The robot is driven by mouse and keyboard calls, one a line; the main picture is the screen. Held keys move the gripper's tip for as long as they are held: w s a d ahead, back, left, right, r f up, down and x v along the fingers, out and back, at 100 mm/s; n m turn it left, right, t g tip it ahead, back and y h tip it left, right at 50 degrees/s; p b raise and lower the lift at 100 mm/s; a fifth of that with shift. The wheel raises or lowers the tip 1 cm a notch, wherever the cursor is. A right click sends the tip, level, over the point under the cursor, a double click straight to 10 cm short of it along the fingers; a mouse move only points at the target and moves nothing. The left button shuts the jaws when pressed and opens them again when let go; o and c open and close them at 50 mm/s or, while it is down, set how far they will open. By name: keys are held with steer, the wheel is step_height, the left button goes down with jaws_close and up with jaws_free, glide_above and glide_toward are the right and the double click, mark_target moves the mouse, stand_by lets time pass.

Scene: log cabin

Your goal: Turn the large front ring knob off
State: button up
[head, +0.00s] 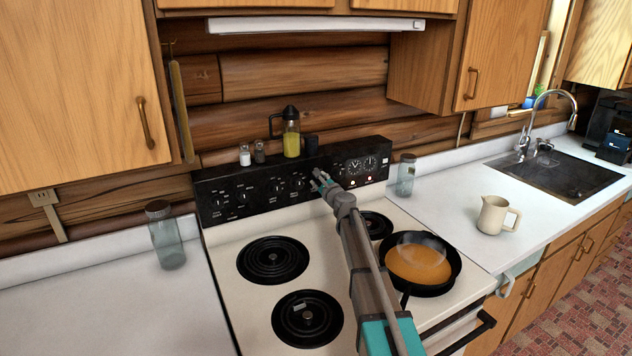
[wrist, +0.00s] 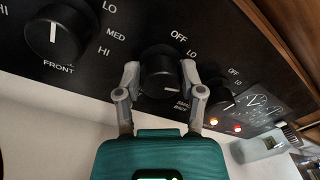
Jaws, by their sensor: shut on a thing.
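The stove's black control panel (head: 225,190) carries a row of round black knobs with white marks. My gripper (head: 320,180) reaches over the stove to the panel. In the wrist view my gripper (wrist: 162,85) is shut on a black knob (wrist: 160,72), one finger on each side. Its white mark lies roughly level, right of the middle.
A black pan (head: 422,268) with orange-brown contents sits on the front right ring. An orange and a red lamp (wrist: 238,128) glow on the panel. Bottles and shakers stand on top of the panel; a glass jar (head: 406,174) stands at its right end.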

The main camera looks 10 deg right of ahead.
steer(key=shift+s+a, duration=0.1)
steer(key=shift+s, duration=0.05)
steer(key=shift+f+n, duration=0.15)
steer(key=shift+n, duration=1.15)
steer(key=n, duration=0.5)
steer(key=shift+b, duration=0.4)
steer(key=n, duration=0.5)
steer(key=shift+y, duration=0.4)
steer(key=n, duration=0.3)
steer(key=shift+n, duration=0.4)
steer(key=o, duration=1.1)
steer(key=shift+o, duration=0.2)
